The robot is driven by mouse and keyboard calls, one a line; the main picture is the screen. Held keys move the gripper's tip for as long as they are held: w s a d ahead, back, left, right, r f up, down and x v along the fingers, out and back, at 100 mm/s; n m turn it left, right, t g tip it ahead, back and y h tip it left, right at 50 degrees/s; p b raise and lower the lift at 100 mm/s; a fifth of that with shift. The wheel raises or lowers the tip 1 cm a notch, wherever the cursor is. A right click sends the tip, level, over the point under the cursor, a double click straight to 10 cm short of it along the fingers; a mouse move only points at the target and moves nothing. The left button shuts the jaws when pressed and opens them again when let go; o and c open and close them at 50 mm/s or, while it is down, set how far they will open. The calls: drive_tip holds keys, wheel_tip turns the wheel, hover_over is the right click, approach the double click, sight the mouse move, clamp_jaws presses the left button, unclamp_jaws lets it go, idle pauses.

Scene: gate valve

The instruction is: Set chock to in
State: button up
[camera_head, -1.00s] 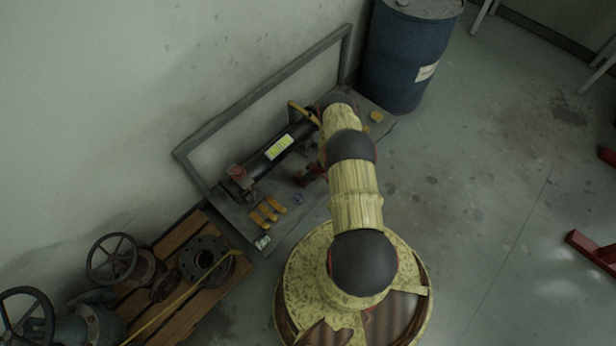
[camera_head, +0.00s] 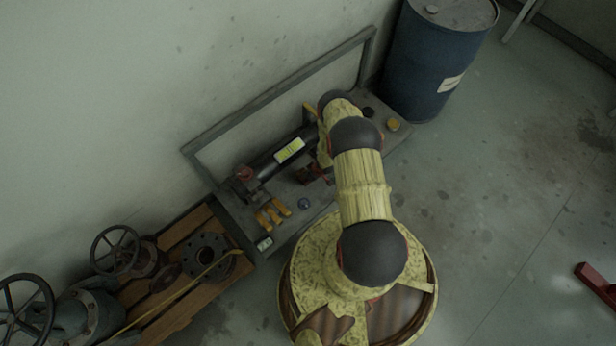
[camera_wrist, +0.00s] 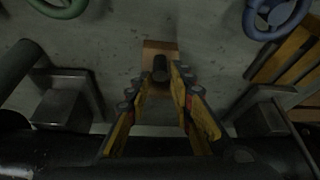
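I take the chock to be the orange-brown block (camera_wrist: 160,47) with a dark upright knob (camera_wrist: 160,68), at top centre of the wrist view; I cannot confirm this. My gripper (camera_wrist: 163,75) has its two yellow fingers spread, with the knob seen between the tips. I cannot tell whether they touch it. In the camera_head view my arm hides the gripper and whatever lies under it. There, a dark pipe with a yellow label (camera_head: 289,150) lies on a grey bench (camera_head: 240,222). A yellow forked piece (camera_head: 273,212) rests near its left end.
A blue drum (camera_head: 435,60) stands past the bench's right end. A wooden pallet (camera_head: 180,235) with handwheel valves (camera_head: 115,250) is at lower left. A grey frame (camera_head: 280,90) rises behind the pipe along the wall. Open floor (camera_head: 500,220) lies to the right.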

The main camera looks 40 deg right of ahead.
drive_tip(key=shift+o, duration=0.8)
drive_tip(key=shift+s, duration=0.15)
drive_tip(key=shift+s+d+r, duration=0.1)
drive_tip(key=shift+s+r, duration=0.1)
drive_tip(key=shift+r, duration=0.15)
drive_tip(key=a+v, duration=0.1)
drive_tip(key=v, duration=1)
drive_tip(key=shift+d, duration=0.5)
